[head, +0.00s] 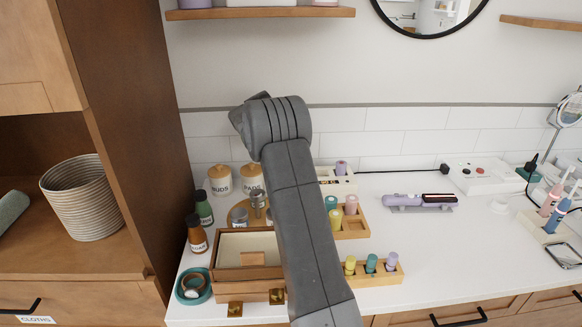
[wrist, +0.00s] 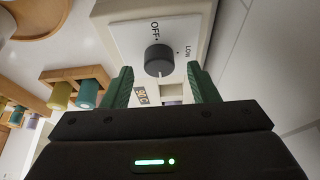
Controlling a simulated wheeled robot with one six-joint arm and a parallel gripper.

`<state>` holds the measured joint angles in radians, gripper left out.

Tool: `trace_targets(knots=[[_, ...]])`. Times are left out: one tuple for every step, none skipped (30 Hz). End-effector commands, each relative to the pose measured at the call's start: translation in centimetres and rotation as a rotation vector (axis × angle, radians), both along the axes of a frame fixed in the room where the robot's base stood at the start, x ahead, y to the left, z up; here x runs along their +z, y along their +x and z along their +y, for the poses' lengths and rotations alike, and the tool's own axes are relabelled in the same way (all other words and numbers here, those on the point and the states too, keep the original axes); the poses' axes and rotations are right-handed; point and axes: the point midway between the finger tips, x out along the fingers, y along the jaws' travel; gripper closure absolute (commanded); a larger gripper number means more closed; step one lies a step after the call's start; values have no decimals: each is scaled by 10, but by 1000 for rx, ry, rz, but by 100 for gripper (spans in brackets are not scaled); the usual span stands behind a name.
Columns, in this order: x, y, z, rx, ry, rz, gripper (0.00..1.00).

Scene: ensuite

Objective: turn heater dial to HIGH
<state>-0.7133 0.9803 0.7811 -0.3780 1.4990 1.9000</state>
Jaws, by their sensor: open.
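The heater dial (wrist: 159,60) is a dark grey round knob on a white plate (wrist: 126,36) in the wrist view. OFF is printed above it and LOW to its upper right, each with a small dot. No HIGH mark can be read, and I cannot tell for sure where the dial points. My gripper (wrist: 162,82) is open, with one green finger to the lower left of the dial and one to the lower right. The fingers look apart from the dial. In the head view, my arm hides the gripper and the dial.
Wooden holders with coloured bottles (head: 352,204) stand right of my arm. An open wooden box (head: 247,245) and brown and green bottles stand left. A purple styling tool (head: 420,200) lies further right. A wooden shelf (head: 262,12) is above. The counter's right front is fairly clear.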

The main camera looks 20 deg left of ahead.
Motion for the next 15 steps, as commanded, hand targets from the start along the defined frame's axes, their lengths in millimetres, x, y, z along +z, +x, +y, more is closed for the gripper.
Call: trace_targets(knots=[[10,-1,4,2,2,-3,46],[16,-2,7,1,3,-4,46],[24,-4,10,2,3,-4,46],[31,-5,13,2,4,-4,46],[38,-7,15,2,4,-3,46],[47,-8,19,2,4,-4,46],[54,-9,21,2,4,-3,46],[60,-10,23,2,4,-4,46],[68,-12,26,2,4,-3,46],[74,-13,29,2,4,-3,46],[80,-14,31,3,4,-3,46],[86,-15,33,2,3,-2,46],[91,-16,35,2,3,-2,46],[95,-16,37,2,2,-3,46],[99,-17,38,1,2,-2,46]])
